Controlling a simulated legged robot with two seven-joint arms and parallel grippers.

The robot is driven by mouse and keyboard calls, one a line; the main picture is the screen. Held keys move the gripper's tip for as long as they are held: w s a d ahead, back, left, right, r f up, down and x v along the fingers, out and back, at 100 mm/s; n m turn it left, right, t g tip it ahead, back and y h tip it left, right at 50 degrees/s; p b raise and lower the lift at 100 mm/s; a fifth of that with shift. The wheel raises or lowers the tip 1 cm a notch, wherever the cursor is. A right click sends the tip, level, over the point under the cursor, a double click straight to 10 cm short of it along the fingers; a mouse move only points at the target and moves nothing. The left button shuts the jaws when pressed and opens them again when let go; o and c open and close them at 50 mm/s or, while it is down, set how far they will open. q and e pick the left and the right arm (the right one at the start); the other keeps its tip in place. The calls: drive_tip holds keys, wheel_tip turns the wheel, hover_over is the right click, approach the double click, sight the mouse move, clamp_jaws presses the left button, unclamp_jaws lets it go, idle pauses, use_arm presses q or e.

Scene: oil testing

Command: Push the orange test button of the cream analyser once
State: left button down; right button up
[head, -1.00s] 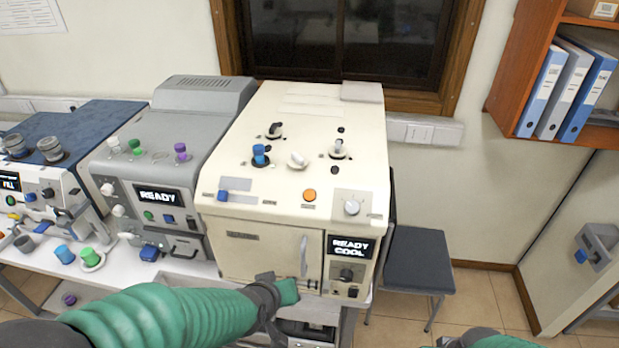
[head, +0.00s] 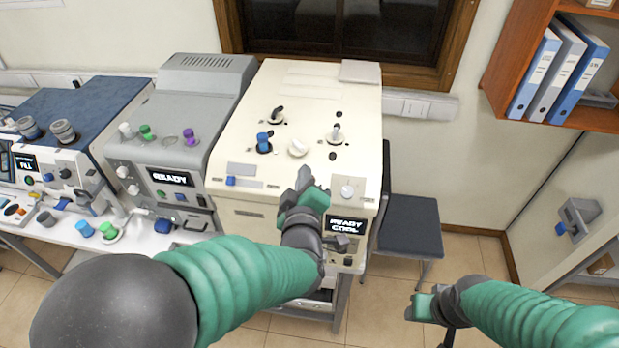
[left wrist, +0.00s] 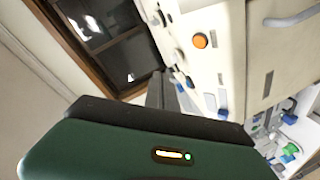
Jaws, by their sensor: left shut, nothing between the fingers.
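The cream analyser (head: 305,112) stands in the middle of the head view, its screen partly covered and reading "READY COOL". My left gripper (head: 304,180) is shut and empty at the top front edge of the analyser. It hides the orange test button in the head view. The left wrist view shows the orange button (left wrist: 200,41) uncovered on the cream panel, apart from the gripper body in the foreground. My right gripper (head: 422,307) is low at the right, away from the analyser. Its fingers are too small to judge.
A grey analyser (head: 190,105) reading "READY" stands left of the cream one, with a blue-topped machine (head: 80,100) further left. White and dark knobs and a blue cap (head: 263,143) stick up from the cream top.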

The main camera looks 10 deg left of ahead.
use_arm(q)
drive_tip(key=shift+w+f+b, duration=0.85)
drive_tip(key=shift+f+b, duration=0.25)
drive_tip(key=shift+f, duration=0.1)
drive_tip(key=shift+w+f+b, duration=0.85)
drive_tip(key=shift+f+b, duration=0.3)
drive_tip(key=shift+f, duration=0.1)
drive_tip(key=shift+w+f+b, duration=0.85)
drive_tip(key=shift+f+b, duration=0.25)
drive_tip(key=shift+f, duration=0.1)
drive_tip(key=shift+w+f+b, duration=0.15)
drive_tip(key=shift+f+b, duration=0.1)
drive_tip(key=shift+b, duration=0.15)
